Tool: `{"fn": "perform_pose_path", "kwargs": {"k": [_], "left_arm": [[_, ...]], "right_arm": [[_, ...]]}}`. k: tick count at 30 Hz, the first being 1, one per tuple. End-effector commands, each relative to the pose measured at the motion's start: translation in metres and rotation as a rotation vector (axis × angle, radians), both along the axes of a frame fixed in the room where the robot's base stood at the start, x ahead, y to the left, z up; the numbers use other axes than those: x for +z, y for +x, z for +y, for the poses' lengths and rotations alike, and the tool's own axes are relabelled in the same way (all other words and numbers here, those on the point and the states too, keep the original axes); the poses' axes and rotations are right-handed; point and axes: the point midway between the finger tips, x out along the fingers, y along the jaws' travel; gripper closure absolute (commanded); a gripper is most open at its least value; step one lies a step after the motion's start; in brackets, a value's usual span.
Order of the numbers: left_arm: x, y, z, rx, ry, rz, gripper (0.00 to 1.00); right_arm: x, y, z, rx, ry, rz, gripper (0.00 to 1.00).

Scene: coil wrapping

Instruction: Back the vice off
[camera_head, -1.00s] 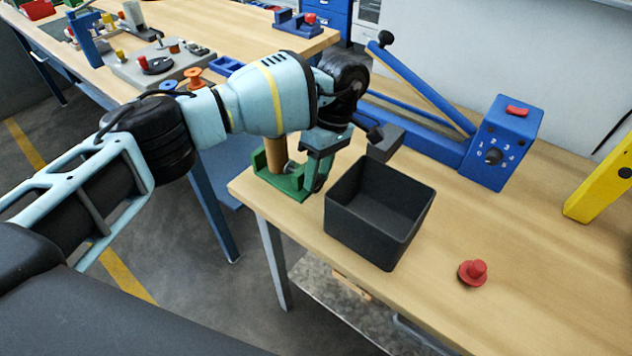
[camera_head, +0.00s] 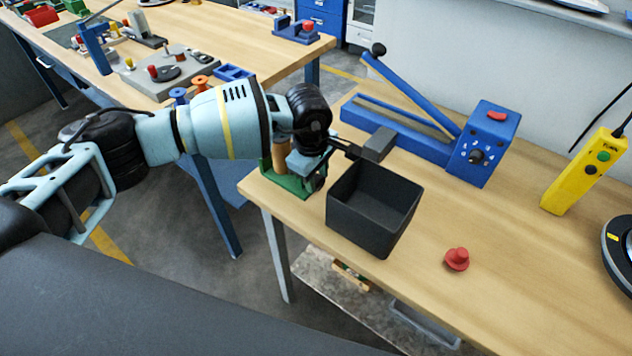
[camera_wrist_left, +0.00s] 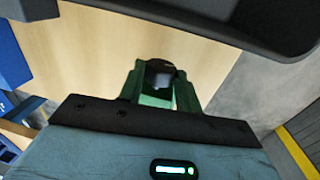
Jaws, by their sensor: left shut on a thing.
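The green vice (camera_head: 289,185) stands at the near left corner of the workbench, with a wooden cylinder (camera_head: 280,158) upright in it. My left gripper (camera_head: 314,180) is at the vice's right end, low over the bench and shut on the vice's handle. The grip itself is mostly hidden by the gripper body. In the left wrist view, the green vice (camera_wrist_left: 133,84) shows beyond the gripper's black edge, with a dark round part (camera_wrist_left: 160,72) between its green sides. My right gripper is not in view.
A dark open bin (camera_head: 365,222) stands close to the right of the gripper. A red knob-like piece (camera_head: 457,260) lies front right. A blue lever device (camera_head: 466,160) stands behind, and a yellow control box (camera_head: 580,175) at right. Bare bench lies between them.

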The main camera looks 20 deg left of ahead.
Motion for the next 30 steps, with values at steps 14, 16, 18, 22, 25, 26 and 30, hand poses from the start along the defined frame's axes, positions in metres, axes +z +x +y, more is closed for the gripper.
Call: {"fn": "perform_pose_path", "kwargs": {"k": [14, 16, 18, 22, 25, 26, 30], "left_arm": [[0.001, -0.004, 0.003, 0.001, -0.053, -0.153, 0.81], [0.001, -0.004, 0.003, 0.002, -0.056, -0.165, 0.81], [0.002, -0.006, 0.004, 0.003, -0.069, -0.206, 0.81], [0.003, -0.008, 0.006, 0.002, -0.109, -0.32, 0.81], [0.001, -0.01, 0.006, 0.002, -0.137, -0.392, 0.81], [0.0, -0.01, 0.006, 0.002, -0.142, -0.408, 0.81], [-0.001, -0.011, 0.006, 0.002, -0.16, -0.451, 0.81]], "right_arm": [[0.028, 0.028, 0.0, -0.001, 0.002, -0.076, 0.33], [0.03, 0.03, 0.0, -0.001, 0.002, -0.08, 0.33], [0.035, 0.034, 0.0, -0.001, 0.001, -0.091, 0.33], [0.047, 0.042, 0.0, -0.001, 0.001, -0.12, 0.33], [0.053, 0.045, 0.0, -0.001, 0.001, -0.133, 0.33], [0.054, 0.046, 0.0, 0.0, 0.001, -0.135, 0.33], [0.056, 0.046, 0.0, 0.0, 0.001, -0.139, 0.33]]}}
